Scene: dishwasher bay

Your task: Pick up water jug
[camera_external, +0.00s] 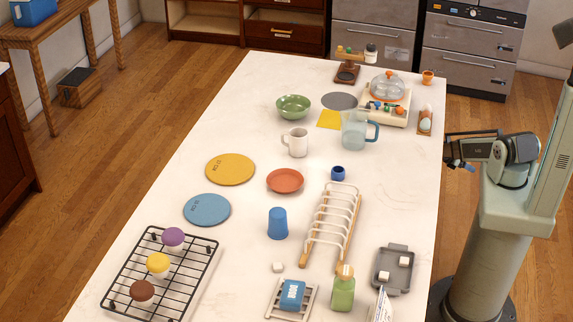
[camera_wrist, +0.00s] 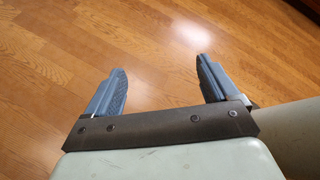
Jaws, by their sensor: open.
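The water jug (camera_external: 354,132) is a clear, bluish pitcher with a blue handle on its right side. It stands upright on the white table, in the upper middle of the external view. My gripper (camera_external: 459,165) is off to the right of the jug, beyond the table's right edge and apart from it. In the wrist view my gripper (camera_wrist: 160,85) is open, its two blue fingers spread wide over bare wooden floor. Nothing is between the fingers. The jug does not show in the wrist view.
Near the jug are a white mug (camera_external: 297,143), a green bowl (camera_external: 293,107), a yellow square (camera_external: 329,119) and a cream board (camera_external: 398,112) with a glass dome. An egg holder (camera_external: 425,120) stands at the table's right edge. A white dish rack (camera_external: 331,222) stands nearer the front.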

